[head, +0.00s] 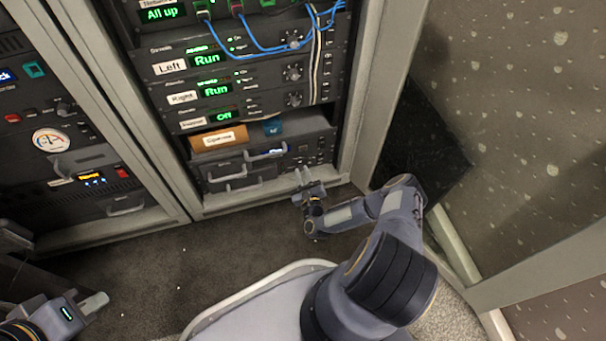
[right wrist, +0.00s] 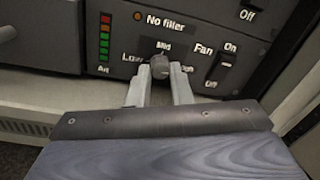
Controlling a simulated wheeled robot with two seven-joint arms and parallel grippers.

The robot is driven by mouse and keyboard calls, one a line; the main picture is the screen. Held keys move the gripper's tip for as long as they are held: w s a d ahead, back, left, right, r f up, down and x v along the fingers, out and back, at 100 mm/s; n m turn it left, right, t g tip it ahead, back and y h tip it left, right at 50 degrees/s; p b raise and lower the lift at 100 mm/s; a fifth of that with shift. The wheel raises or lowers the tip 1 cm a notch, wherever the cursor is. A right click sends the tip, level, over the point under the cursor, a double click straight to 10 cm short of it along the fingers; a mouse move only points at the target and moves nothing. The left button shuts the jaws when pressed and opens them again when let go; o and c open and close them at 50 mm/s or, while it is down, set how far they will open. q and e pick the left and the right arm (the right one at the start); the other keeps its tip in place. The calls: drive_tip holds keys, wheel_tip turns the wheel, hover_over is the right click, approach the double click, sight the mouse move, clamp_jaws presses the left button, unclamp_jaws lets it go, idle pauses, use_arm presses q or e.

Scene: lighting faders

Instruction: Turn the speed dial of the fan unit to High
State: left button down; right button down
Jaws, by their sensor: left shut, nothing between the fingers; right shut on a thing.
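The fan unit (right wrist: 200,45) fills the right wrist view, with its grey speed dial (right wrist: 160,66) between my fingertips. The labels "Low" and "Mid" show left of and above the dial; a label at its right is partly covered by a finger. I cannot tell for sure which mark the dial points at. My right gripper (right wrist: 160,88) is shut on the dial; in the head view it is low at the rack (head: 303,178). My left gripper (head: 92,303) is shut and empty at the lower left, far from the unit.
A rocker switch (right wrist: 226,60) marked Fan, On and Off sits right of the dial. A light column (right wrist: 104,38) is at the left. Above in the rack are an orange box (head: 219,138) and blue cables (head: 262,47). Open carpet (head: 190,255) lies in front.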

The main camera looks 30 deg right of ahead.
drive_tip(key=shift+a+m, duration=0.15)
drive_tip(key=shift+m, duration=0.35)
drive_tip(key=c, duration=1.3)
unclamp_jaws()
drive_tip(key=p+v, duration=0.2)
drive_tip(key=v, duration=0.6)
